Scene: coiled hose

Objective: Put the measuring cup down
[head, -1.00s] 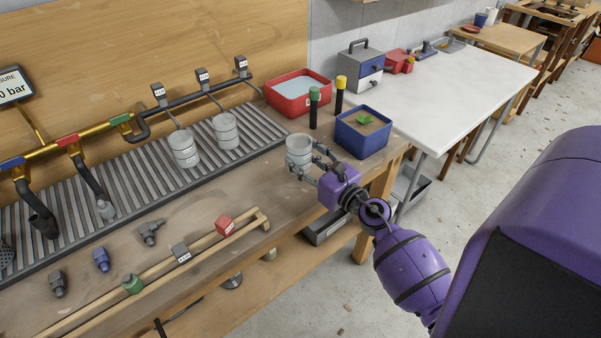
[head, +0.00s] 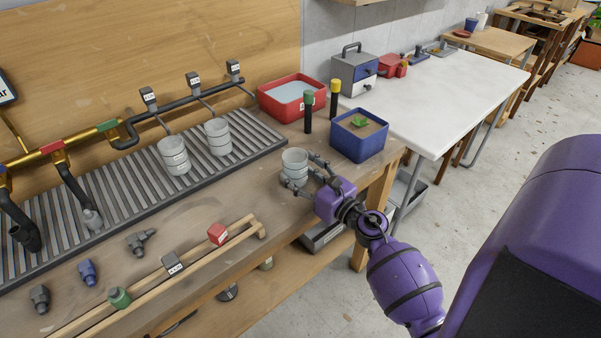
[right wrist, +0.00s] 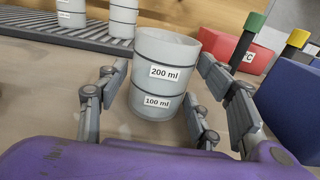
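The measuring cup (head: 294,158) is a light grey cup with dark bands. It is upright on the bench top, near the bench's right end. In the right wrist view the cup (right wrist: 158,87) shows labels reading 200 ml and 100 ml. My right gripper (head: 299,170) is around the cup, one finger on each side. The wrist view shows a clear gap between the left finger and the cup; the right finger is close to its wall. The fingers look open. My left gripper is not in view.
A blue planter box (head: 373,142), a green-topped post (head: 308,112) and a yellow-topped post (head: 334,100) stand just beyond the cup. A red basin (head: 270,103) is behind. Two similar cups (head: 173,156) stand on the ribbed drain rack (head: 120,185). Bare bench lies left of the cup.

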